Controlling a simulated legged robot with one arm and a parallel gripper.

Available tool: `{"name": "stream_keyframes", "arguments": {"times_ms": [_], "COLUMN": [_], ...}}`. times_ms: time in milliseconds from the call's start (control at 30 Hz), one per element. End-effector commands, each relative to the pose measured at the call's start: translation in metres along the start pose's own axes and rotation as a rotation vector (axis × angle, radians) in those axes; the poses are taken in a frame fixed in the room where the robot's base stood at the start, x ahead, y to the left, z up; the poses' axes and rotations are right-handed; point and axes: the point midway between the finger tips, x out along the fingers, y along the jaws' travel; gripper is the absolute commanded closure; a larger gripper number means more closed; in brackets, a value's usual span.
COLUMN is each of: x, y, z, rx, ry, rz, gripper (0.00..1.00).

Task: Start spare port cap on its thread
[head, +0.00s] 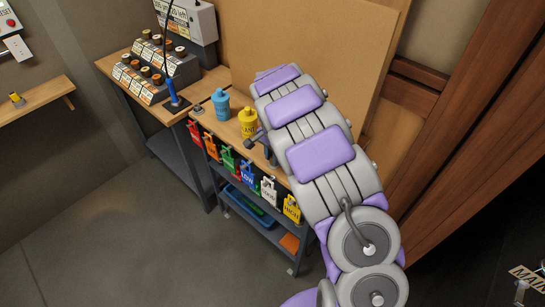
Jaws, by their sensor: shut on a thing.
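My arm reaches from the lower right up over the bench, and its gray and purple links cover the bench's right part. My gripper is hidden behind these links, so its fingers and anything between them do not show. I cannot make out the spare port cap or its thread. A small metallic piece (198,109) sits at the left end of the bench top (212,117), too small to identify. A dark gray metal part (257,136) shows at the bench edge beside my arm; I cannot tell what it belongs to.
A blue bottle (221,104) and a yellow bottle (248,122) stand on the bench. Several coloured tags (228,160) hang along its front. A side table (120,76) holds labelled bins, with a gray box (190,21) behind. A blue tray (245,203) lies below. Floor at left is clear.

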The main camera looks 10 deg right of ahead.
Motion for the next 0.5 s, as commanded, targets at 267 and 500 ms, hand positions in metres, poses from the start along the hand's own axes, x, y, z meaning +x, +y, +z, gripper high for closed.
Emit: {"name": "stream_keyframes", "arguments": {"times_ms": [267,500], "x": [-0.028,-0.029], "y": [0.004,0.028], "z": [0.002,0.016], "rx": [0.000,0.002], "ry": [0.001,-0.002], "rz": [0.001,0.002], "gripper": [1.00,1.00]}}
